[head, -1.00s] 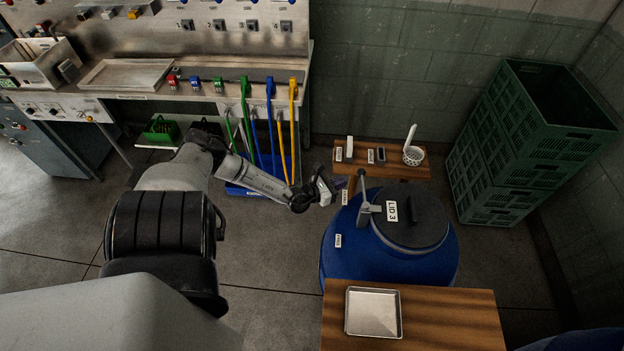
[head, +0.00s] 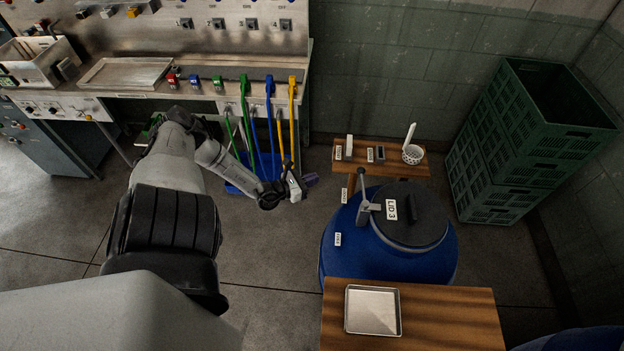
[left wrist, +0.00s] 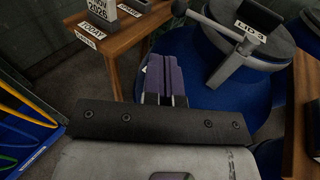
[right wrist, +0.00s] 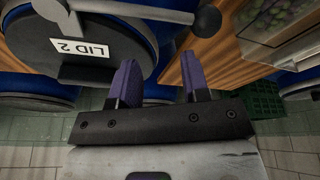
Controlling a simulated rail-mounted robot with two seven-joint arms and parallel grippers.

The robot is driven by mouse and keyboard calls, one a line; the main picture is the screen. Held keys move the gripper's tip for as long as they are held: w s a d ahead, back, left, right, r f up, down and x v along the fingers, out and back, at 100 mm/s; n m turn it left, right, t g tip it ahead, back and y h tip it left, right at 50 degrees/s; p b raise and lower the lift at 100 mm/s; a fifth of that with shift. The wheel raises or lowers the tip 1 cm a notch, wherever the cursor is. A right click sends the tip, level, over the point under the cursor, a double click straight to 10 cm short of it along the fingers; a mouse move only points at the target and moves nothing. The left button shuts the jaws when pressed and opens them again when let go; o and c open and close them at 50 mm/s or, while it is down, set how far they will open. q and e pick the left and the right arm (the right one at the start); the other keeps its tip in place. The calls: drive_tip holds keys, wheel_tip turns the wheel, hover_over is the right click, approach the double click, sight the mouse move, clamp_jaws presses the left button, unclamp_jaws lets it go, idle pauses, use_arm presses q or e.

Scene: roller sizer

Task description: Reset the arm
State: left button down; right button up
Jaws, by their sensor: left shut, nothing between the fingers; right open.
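My left arm comes in from the left in the head view. Its gripper (head: 309,181) is in the air to the left of the blue barrel with LID 3 (head: 408,214), apart from it. In the left wrist view its purple fingers (left wrist: 166,78) are together with nothing between them. My right gripper is outside the head view. In the right wrist view its purple fingers (right wrist: 158,80) stand apart and empty, close to a black lid labelled LID 2 (right wrist: 95,50).
A wooden shelf table (head: 395,170) holds small items behind the barrel. A metal tray (head: 373,290) lies on a wooden table (head: 455,315) in front. Green crates (head: 480,160) stand at the right. A steel workbench (head: 140,97) with coloured hoses is at the back left.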

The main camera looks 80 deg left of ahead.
idle(0.5)
use_arm(q)
drive_tip(key=s+d+n+g+y, duration=0.1)
drive_tip(key=s+d+n+g, duration=0.25)
drive_tip(key=d+n, duration=0.35)
drive_tip(key=s+d+f+n+g+y, duration=0.15)
drive_tip(key=d+n+g, duration=0.35)
drive_tip(key=n, duration=0.5)
drive_tip(key=s+d+n+g+y, duration=0.1)
drive_tip(key=s+d+n+g, duration=0.2)
drive_tip(key=d+n+g, duration=0.4)
drive_tip(key=w+d+r+n+t+h, duration=0.1)
drive_tip(key=d+r+n+h, duration=0.25)
drive_tip(key=d, duration=0.65)
drive_tip(key=w+d+r+n+t+h, duration=0.15)
drive_tip(key=d+n+h, duration=0.3)
drive_tip(key=d, duration=0.45)
wheel_tip(320, 180, up, 21)
drive_tip(key=m+p, duration=0.1)
drive_tip(key=p, duration=1.9)
drive_tip(key=shift+s+f, duration=0.15)
drive_tip(key=shift+s, duration=0.2)
drive_tip(key=shift+d, duration=0.1)
